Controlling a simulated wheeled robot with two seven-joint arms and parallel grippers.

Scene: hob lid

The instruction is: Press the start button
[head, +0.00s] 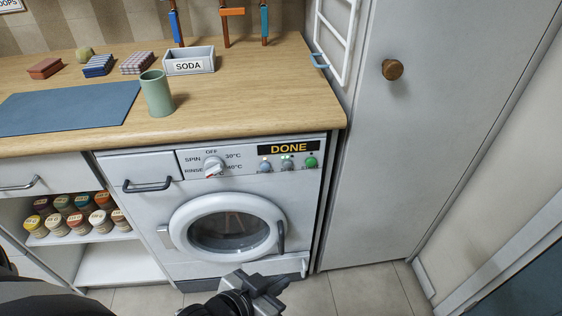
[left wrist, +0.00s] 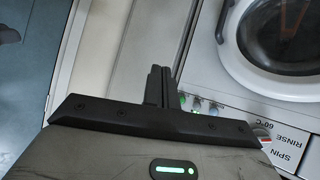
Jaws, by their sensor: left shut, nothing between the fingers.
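The white washing machine (head: 165,215) stands under the counter with its round door (head: 230,228) shut. Its panel has a green button (head: 310,162) at the right end, beside two greyish buttons (head: 276,166), under a display reading DONE (head: 288,148). I cannot read any button label. My left gripper (head: 268,284) is shut and empty, low in front of the machine, apart from the panel. In the left wrist view the panel appears upside down, and the green button (left wrist: 182,99) shows just right of my shut fingers (left wrist: 158,85). My right gripper is not in view.
The program knob (head: 213,166) sits left of the buttons. A tall grey cabinet (head: 400,170) stands to the right. The wooden counter (head: 230,110) holds a green cup (head: 156,94), a SODA box (head: 189,61) and folded cloths. Jars (head: 78,215) fill a shelf at left.

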